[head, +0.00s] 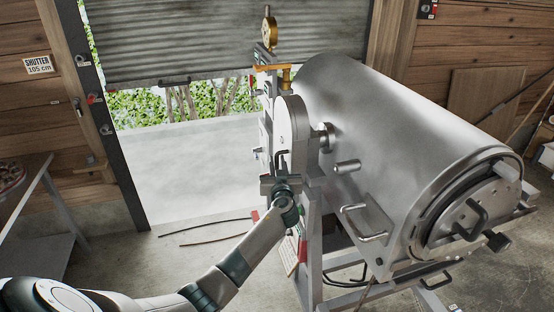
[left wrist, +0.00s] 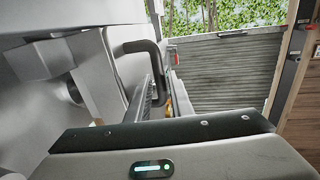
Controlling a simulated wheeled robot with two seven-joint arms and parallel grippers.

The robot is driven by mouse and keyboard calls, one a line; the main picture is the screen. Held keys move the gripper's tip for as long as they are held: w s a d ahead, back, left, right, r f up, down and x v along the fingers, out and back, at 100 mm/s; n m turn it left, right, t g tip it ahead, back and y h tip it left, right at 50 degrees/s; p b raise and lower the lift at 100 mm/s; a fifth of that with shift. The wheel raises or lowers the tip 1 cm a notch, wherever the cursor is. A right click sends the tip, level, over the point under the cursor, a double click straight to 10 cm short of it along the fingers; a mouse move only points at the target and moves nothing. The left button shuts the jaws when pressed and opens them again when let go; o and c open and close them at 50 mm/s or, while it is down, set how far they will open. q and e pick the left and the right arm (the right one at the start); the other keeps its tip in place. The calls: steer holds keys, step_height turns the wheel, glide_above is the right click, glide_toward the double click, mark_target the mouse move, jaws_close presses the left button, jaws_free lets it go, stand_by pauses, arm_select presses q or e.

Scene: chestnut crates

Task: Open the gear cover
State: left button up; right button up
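The gear cover (head: 293,122) is a tall pale-grey housing with a rounded top, upright at the near left side of the big steel drum (head: 385,125). It looks closed. A dark bent handle (head: 282,158) stands on its lower part; what seems to be the same handle (left wrist: 152,65) shows large in the left wrist view. My left gripper (head: 279,180) is at the cover's lower end, just below the handle. Contact is unclear. My right gripper is out of view.
A brass gauge (head: 269,34) rises behind the cover. A half-raised shutter (head: 220,45) hangs over the doorway. A bench (head: 40,205) stands at the left. Two thin rods lie on the floor, with open floor around them. The drum's front handles jut out at the right.

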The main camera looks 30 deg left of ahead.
arm_select(q)
steer(key=shift+w+a, duration=0.25)
steer(key=shift+w, duration=0.1)
jaws_close()
steer(key=shift+a, duration=0.15)
